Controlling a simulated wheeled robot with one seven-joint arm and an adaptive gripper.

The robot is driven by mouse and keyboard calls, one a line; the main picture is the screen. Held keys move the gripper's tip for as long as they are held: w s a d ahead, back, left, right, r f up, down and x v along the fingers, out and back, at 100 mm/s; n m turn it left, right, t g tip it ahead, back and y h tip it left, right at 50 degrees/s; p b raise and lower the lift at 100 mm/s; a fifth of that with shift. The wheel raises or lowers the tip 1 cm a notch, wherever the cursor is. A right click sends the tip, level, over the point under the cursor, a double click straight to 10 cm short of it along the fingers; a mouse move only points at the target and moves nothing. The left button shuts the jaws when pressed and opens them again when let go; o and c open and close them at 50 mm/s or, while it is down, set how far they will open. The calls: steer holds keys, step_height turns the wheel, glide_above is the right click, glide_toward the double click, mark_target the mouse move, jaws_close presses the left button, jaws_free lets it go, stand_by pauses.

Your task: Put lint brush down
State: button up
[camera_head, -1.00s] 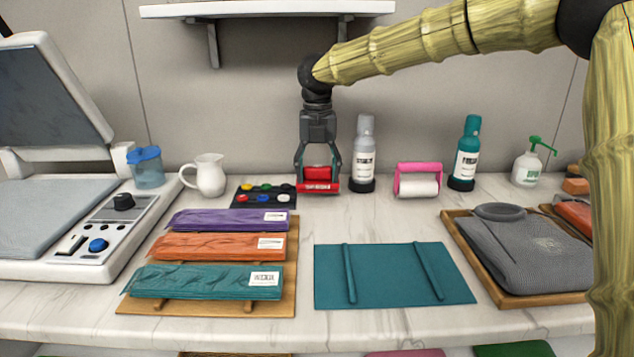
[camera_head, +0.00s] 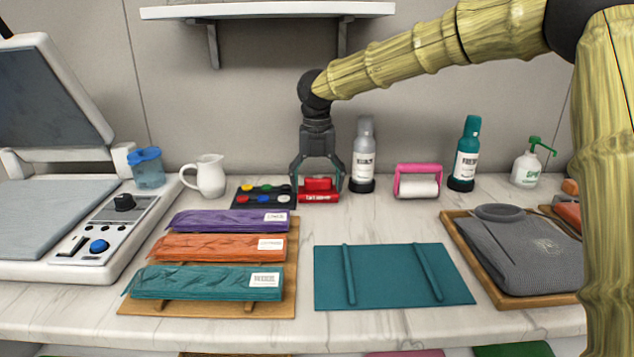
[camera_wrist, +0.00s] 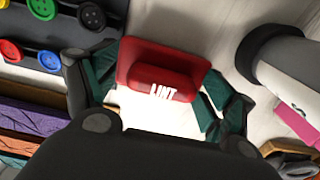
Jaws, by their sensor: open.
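The lint brush is a red block with a raised red handle, and it rests on the white counter (camera_head: 390,222) in the head view (camera_head: 319,197). It also shows in the wrist view (camera_wrist: 160,75) with "LINT" in white letters. My gripper (camera_head: 319,184) points down over the brush with its fingers spread. In the wrist view the teal-padded fingertips (camera_wrist: 158,98) stand to the left and right of the brush, with gaps visible near its handle. The brush's underside is hidden.
A dark button tray (camera_head: 264,204) lies just left of the brush, and a grey bottle (camera_head: 363,160) stands close on its right. A pink roller (camera_head: 418,168) is farther right. A teal mat (camera_head: 393,275) lies in front, with bare counter between.

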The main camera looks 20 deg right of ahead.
mark_target(317, 178)
steer(key=shift+f+b, duration=0.35)
steer(key=shift+b, duration=0.4)
steer(key=r, duration=0.2)
steer(key=r+p, duration=0.1)
steer(key=r, duration=0.2)
steer(key=r+p, duration=0.1)
steer(key=r, duration=0.1)
steer(key=shift+s+r, duration=0.25)
steer(key=shift+r, duration=0.15)
